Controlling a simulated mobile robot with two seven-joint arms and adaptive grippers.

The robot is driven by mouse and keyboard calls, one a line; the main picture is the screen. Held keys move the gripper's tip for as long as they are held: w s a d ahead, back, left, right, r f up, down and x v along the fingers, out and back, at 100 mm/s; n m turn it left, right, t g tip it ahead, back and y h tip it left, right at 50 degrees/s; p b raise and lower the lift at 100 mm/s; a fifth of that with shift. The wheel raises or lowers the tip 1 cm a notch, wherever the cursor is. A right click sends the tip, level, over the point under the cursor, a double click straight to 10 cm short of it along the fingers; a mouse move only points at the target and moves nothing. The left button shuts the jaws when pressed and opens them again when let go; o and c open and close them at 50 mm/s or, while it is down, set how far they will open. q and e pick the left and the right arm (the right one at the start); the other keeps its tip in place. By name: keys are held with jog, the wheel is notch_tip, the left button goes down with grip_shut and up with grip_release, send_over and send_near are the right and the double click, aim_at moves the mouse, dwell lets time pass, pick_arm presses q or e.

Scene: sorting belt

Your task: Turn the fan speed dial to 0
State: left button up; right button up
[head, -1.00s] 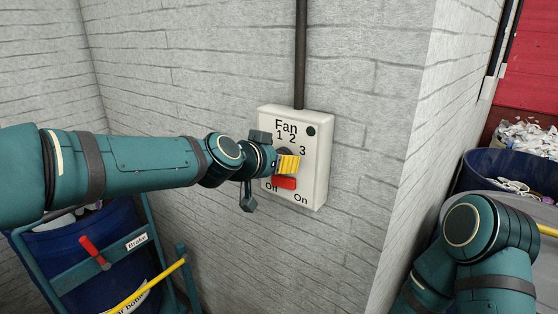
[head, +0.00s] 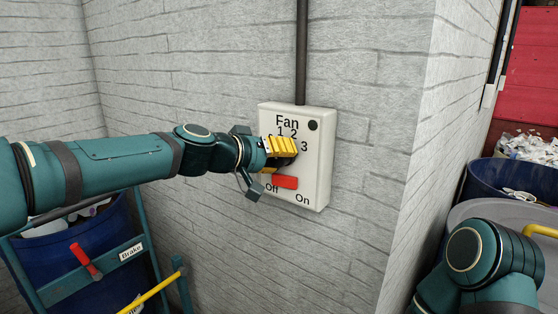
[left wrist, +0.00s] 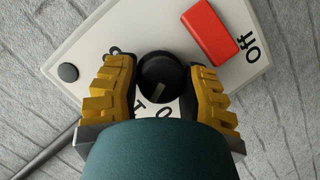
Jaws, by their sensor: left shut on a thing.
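The white fan panel (head: 318,165) is fixed to the brick wall, with numbers around a dial and a red switch (head: 285,182) below. In the head view the dial is mostly hidden by my left gripper (head: 283,147). In the left wrist view, the black round dial (left wrist: 160,72) sits between the two yellow fingers of my left gripper (left wrist: 160,95), which is shut on it. A pale mark on the dial points toward the panel side with 1 and 0; I cannot tell exactly which. My right gripper is out of view.
A dark conduit (head: 301,50) runs up from the panel. A blue barrel (head: 75,260) on a trolley with a red brake lever (head: 85,261) stands at lower left. Bins of scrap (head: 520,178) stand at right beyond the wall corner. My right arm is at lower right.

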pick_arm(q)
jog(key=n+h, duration=0.1)
jog(key=n, duration=0.1)
jog(key=shift+f+n+h, duration=0.15)
jog(key=shift+n+h, duration=0.15)
jog(key=shift+n, duration=0.1)
jog(key=shift+n+h, duration=0.7)
jog(key=shift+n, duration=0.7)
jog(key=o, duration=1.1)
jog(key=shift+d, duration=0.1)
